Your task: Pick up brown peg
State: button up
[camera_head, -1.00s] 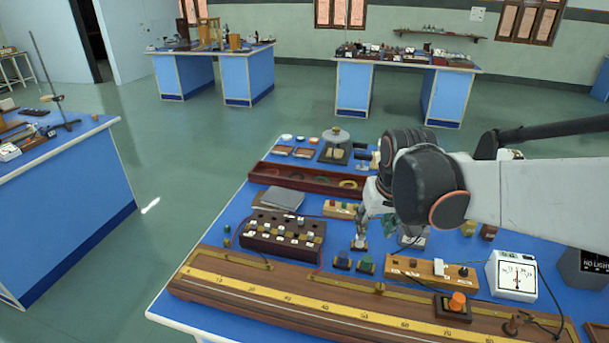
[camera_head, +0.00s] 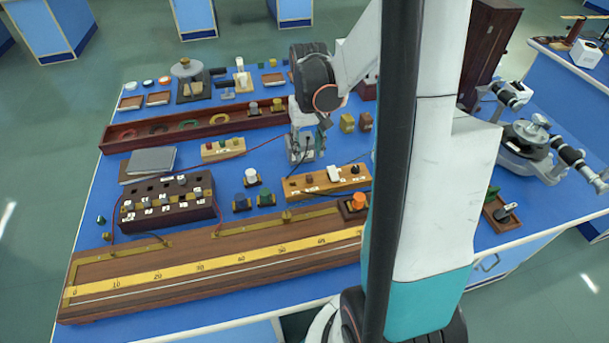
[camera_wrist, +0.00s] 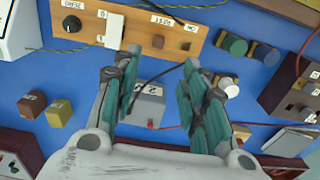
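A small brown block with a label (camera_head: 366,121), which I take for the brown peg, stands on the blue bench beside a similar olive-yellow block (camera_head: 347,122). In the wrist view the brown block (camera_wrist: 32,104) is at the left, next to the olive one (camera_wrist: 60,115). My gripper (camera_head: 303,150) points down over the bench, to the left of both blocks in the head view. In the wrist view my gripper (camera_wrist: 160,105) is open with its fingers well apart. A grey labelled box (camera_wrist: 147,103) shows between and below the fingers; nothing appears held.
A wooden switch board (camera_head: 325,182) and the long metre-scale board (camera_head: 215,262) lie in front. A dark red tray (camera_head: 190,131) is behind to the left. Thin wires cross the bench near the gripper. A brass-and-grey spectrometer (camera_head: 528,140) stands at the right.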

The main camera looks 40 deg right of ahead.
jog(key=b, duration=0.2)
send_over(309, 175)
notch_tip(309, 175, down, 6)
jog(key=shift+w+a+r, duration=0.1)
jog(key=shift+a, duration=0.05)
jog(key=shift+f+b, duration=1.25)
jog(key=shift+f, duration=1.45)
jog(key=shift+r, duration=0.1)
grip_shut()
